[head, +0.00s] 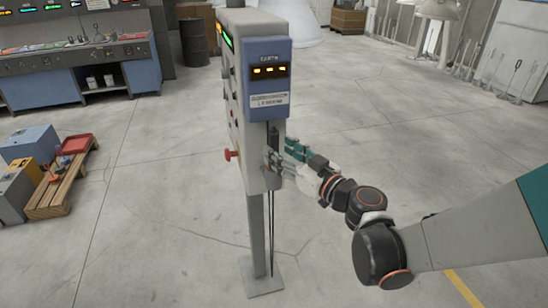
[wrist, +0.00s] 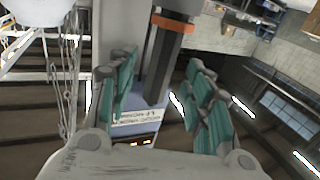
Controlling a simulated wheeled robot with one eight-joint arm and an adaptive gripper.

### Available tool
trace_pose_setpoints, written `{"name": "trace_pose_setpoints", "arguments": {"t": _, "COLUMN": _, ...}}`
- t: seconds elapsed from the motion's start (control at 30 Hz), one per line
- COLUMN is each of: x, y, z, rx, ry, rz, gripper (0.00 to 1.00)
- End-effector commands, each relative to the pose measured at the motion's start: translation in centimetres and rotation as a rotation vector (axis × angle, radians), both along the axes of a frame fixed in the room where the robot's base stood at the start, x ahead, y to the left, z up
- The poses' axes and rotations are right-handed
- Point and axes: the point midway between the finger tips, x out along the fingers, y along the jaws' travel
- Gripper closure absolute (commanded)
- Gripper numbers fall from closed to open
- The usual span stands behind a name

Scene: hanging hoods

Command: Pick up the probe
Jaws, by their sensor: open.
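The probe (wrist: 168,48) shows in the wrist view as a dark grey rod with an orange band. In the head view it seems to be the dark upright piece (head: 272,138) on the front of the grey post, partly hidden by my gripper (head: 283,157). In the wrist view my gripper (wrist: 161,75) is open, with one teal finger on each side of the probe's line. I cannot tell how deep the probe sits between the fingers. I see no clear contact.
The grey post cabinet (head: 236,110) carries a blue display box (head: 266,60) and a red knob (head: 232,154). Thin dark cables hang below it to the base plate (head: 262,284). A pallet (head: 60,185) with boxes stands left. The floor at right is mostly clear.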

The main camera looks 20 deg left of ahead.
Motion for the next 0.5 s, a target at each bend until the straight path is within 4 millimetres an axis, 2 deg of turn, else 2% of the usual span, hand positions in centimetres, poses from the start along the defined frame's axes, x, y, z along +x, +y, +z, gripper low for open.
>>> {"name": "trace_pose_setpoints", "arguments": {"t": 0.2, "x": 1.7, "y": 2.5, "z": 0.1, "rx": 0.0, "ry": 0.0, "rz": 0.002, "gripper": 0.53}}
{"name": "trace_pose_setpoints", "arguments": {"t": 0.5, "x": 2.1, "y": 3.0, "z": 0.2, "rx": 0.0, "ry": 0.0, "rz": 0.0, "gripper": 0.53}}
